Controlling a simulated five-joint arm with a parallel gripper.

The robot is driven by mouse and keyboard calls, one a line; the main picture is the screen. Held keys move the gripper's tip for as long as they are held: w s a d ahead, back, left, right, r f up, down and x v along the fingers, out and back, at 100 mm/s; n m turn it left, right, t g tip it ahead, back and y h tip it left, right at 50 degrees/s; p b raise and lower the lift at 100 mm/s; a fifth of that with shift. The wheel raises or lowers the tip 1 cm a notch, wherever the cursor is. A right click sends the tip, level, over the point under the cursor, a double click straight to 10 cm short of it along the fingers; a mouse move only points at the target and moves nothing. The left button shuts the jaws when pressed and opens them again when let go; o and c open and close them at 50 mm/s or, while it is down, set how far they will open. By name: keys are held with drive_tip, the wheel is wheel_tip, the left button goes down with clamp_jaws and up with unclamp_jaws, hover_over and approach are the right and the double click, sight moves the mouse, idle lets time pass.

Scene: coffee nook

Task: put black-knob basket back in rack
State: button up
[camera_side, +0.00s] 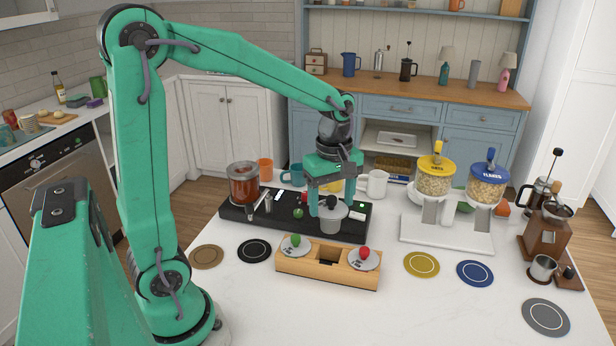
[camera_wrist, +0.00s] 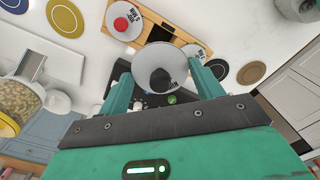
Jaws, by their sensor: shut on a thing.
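My gripper (camera_side: 331,200) is shut on the black-knob basket (camera_side: 331,219), a grey cup with a flat lid, and holds it above the front of the black machine base (camera_side: 275,219). In the wrist view the basket's grey round lid (camera_wrist: 158,66) shows between the fingers (camera_wrist: 165,85). The wooden rack (camera_side: 327,277) stands in front of the base. Its middle slot (camera_side: 327,258) is empty. A green-knob basket (camera_side: 295,246) sits in the left slot and a red-knob basket (camera_side: 364,258) in the right slot.
A yellow-lidded dispenser (camera_side: 434,178) and a blue-lidded dispenser (camera_side: 487,186) stand at right on a white base. A wooden grinder (camera_side: 548,236) is farther right. Flat round mats, such as a yellow one (camera_side: 421,264), lie beside the rack. The front counter is clear.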

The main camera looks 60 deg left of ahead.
sight(331, 222)
drive_tip(key=shift+f, duration=0.3)
drive_tip(key=shift+f, duration=2.85)
drive_tip(key=shift+f, duration=2.85)
idle(2.0)
